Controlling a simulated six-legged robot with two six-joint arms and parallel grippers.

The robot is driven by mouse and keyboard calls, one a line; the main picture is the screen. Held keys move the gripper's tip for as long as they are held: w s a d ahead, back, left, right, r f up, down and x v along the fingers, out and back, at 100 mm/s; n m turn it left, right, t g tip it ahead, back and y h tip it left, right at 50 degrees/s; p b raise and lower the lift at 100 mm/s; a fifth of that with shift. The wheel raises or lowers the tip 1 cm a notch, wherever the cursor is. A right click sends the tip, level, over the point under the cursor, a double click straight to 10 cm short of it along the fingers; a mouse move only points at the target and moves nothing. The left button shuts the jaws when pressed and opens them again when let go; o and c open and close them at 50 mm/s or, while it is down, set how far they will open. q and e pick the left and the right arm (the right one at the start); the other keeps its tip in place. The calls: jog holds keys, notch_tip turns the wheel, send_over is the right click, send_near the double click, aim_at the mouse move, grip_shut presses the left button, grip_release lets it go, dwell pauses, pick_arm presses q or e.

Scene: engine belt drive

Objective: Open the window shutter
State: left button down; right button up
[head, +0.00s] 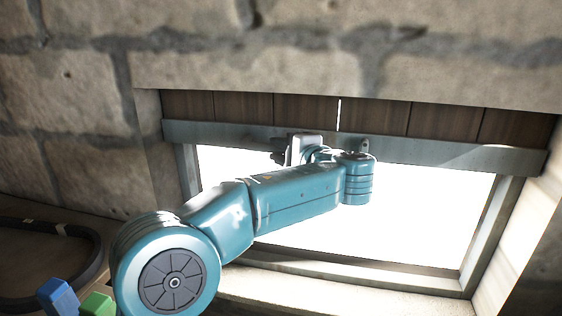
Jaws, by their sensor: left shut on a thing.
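The window shutter (240,106) is a row of brown wooden boards with a grey metal bar (450,153) along its lower edge. It covers only the top strip of the window, and a thin line of light shows between two boards. Bright light fills the window opening (410,210) below it. My teal left arm reaches up from the lower left, and my left gripper (300,150) is at the middle of the bar, shut on the shutter there. The arm's wrist partly hides its fingertips and the exact grip. My right gripper is not in view.
A stone wall (70,90) surrounds the window recess. The grey window frame (485,235) and pale sill (330,298) lie below and right. At the lower left are a dark curved belt-like loop (95,262), a blue block (58,297) and a green block (97,304).

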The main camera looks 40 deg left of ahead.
pick_arm(q)
notch_tip(320, 180, up, 3)
jog(key=shift+f+p, duration=0.15)
jog(key=shift+p, duration=0.35)
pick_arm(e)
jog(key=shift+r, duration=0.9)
pick_arm(q)
jog(key=c, duration=1.3)
grip_release()
jog(key=shift+w+f, duration=0.1)
jog(key=shift+d, duration=0.1)
jog(key=b+v, duration=0.2)
jog(key=v, duration=1.4)
jog(key=shift+b, duration=0.3)
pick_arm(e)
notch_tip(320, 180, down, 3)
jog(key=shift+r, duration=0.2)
